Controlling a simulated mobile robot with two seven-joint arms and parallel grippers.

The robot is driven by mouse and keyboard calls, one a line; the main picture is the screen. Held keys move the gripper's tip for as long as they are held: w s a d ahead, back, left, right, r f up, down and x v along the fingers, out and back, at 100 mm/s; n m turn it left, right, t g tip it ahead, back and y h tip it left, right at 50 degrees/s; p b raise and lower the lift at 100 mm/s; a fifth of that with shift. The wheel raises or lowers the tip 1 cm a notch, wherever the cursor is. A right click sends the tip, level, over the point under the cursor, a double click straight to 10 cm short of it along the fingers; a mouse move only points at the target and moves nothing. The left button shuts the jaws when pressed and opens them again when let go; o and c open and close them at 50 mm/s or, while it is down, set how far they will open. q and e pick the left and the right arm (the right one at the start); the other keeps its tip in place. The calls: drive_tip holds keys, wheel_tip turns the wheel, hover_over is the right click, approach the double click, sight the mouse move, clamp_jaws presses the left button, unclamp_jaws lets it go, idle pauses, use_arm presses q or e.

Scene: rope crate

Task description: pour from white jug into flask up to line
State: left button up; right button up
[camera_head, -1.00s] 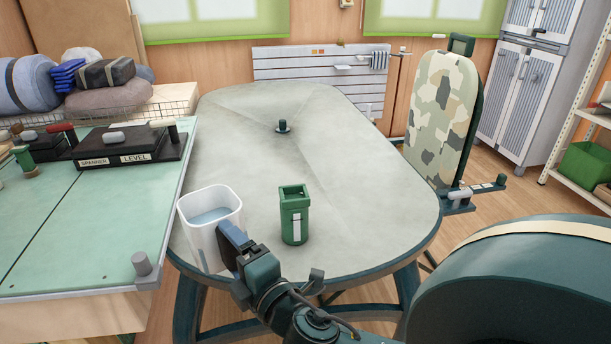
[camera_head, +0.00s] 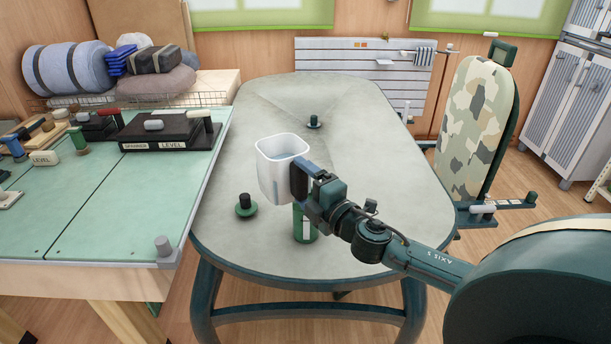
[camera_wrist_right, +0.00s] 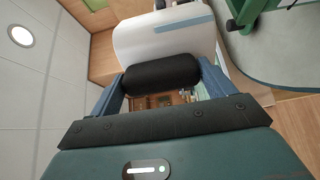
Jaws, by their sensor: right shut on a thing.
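The white jug (camera_head: 274,178) is held up over the grey table, looking slightly tilted, with some pale blue showing inside its mouth. My right gripper (camera_head: 300,180) is shut on the jug's handle. In the right wrist view its fingers close around a black handle (camera_wrist_right: 162,78), with the white jug wall (camera_wrist_right: 165,42) beyond. The green flask (camera_head: 305,230) stands on the table below and behind this gripper, which hides its top. A pale vertical strip shows on its side. Part of a green thing, likely the flask, shows in the right wrist view (camera_wrist_right: 242,12). My left gripper is out of view.
The grey table (camera_head: 390,210) has a green-and-black knobbed piece (camera_head: 246,206) left of the flask and another (camera_head: 313,122) at the back. A green workbench (camera_head: 120,215) with tools adjoins on the left. A camouflage board (camera_head: 478,125) stands at the right.

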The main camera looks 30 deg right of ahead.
drive_tip(key=shift+r, duration=0.2)
wheel_tip(320, 180, down, 3)
drive_tip(key=shift+d+f+b, duration=0.1)
drive_tip(key=shift+b, duration=1.15)
drive_tip(key=m, duration=0.2)
drive_tip(key=a+r+m+p, duration=0.1)
drive_tip(key=shift+a+r+m, duration=0.2)
drive_tip(key=shift+r+m, duration=0.1)
drive_tip(key=shift+m, duration=0.1)
drive_tip(key=shift+a+m+t, duration=0.2)
drive_tip(key=shift+m+t, duration=0.1)
drive_tip(key=shift+m, duration=0.5)
drive_tip(key=m, duration=0.3)
drive_tip(key=shift+a+m, duration=0.2)
drive_tip(key=shift+m, duration=0.2)
drive_tip(key=shift+f+m, duration=0.1)
drive_tip(key=shift+m, duration=0.5)
